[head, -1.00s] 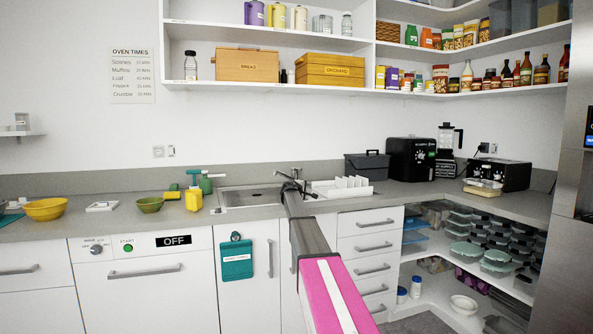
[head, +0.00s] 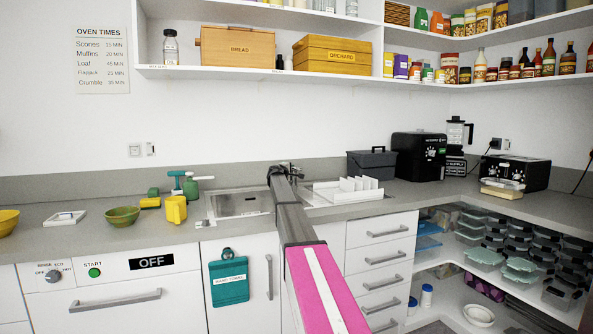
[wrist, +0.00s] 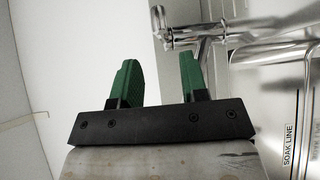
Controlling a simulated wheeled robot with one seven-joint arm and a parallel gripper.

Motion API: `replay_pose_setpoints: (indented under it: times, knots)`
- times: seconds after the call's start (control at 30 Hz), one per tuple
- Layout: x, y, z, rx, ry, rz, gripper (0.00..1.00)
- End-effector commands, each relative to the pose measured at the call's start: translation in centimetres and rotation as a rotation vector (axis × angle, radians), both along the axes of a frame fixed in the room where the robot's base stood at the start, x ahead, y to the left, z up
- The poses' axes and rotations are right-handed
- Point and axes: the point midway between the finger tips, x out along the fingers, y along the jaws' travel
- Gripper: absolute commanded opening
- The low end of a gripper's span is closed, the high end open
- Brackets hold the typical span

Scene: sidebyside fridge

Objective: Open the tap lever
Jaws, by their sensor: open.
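The chrome tap (wrist: 205,33) is in the upper middle of the wrist view, with its spout running off to the right. A small looped chrome piece at its left end (wrist: 158,20) looks like the lever. My gripper (wrist: 158,75) is open and empty, its two green fingers apart. The tap lies beyond the fingertips and to the right, with a visible gap. In the head view, my arm reaches to the back of the sink, and the tap (head: 291,168) shows only in small part behind my gripper (head: 280,170).
The sink (head: 238,204) is set in the grey counter. A white dish rack (head: 350,190) stands right of it. A yellow jug (head: 176,209) and a green spray bottle (head: 191,186) stand left of it. A label reading "SOAK LINE" (wrist: 288,145) shows in the wrist view.

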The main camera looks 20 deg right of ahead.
Motion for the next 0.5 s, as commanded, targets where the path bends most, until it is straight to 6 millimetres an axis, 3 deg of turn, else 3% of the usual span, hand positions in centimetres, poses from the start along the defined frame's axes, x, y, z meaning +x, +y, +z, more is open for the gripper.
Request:
replay_pose_setpoints:
  times: [0.5]
  knots:
    - [5.7, -5.1, -0.5, 0.001, 0.000, -0.001, 0.40]
